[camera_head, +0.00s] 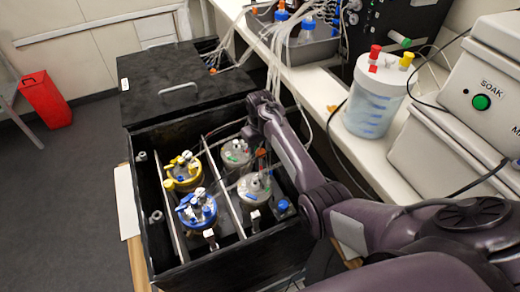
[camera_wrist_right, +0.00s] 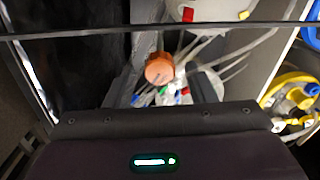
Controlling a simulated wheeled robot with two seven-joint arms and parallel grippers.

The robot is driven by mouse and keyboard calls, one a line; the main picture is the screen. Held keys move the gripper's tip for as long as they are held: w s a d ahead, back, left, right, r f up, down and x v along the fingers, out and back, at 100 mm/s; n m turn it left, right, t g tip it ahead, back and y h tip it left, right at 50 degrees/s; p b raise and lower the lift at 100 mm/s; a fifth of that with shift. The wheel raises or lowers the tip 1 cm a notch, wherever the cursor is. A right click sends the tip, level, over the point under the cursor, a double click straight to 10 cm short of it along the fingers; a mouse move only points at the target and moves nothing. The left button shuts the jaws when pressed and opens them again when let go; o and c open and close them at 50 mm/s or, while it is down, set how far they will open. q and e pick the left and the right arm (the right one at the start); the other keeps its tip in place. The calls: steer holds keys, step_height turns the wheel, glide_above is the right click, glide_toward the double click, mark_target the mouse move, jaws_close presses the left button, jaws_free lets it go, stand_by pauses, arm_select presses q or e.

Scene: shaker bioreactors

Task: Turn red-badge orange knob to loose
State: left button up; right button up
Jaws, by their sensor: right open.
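An orange knob (camera_wrist_right: 159,68) shows near the middle of the right wrist view, beyond the dark edge of my gripper body. In the head view a small orange spot (camera_head: 262,152) shows beside the back right vessel (camera_head: 235,153), partly behind my right arm. That vessel has a pale lid with green and red bits. I cannot make out a red badge on the knob. My right gripper (camera_head: 254,139) is open, low in the black box near that vessel, its fingertips mostly hidden. I cannot tell whether it touches the knob. My left gripper is out of view.
The open black box (camera_head: 146,215) also holds a yellow-ringed vessel (camera_head: 184,172), a blue-ringed vessel (camera_head: 197,210) and a front right vessel (camera_head: 254,190). Metal rails and tubes run between them. A white jug (camera_head: 373,98) stands on the bench at right.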

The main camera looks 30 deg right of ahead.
steer(key=shift+r, duration=0.1)
steer(key=shift+c, duration=1.4)
steer(key=c, duration=0.7)
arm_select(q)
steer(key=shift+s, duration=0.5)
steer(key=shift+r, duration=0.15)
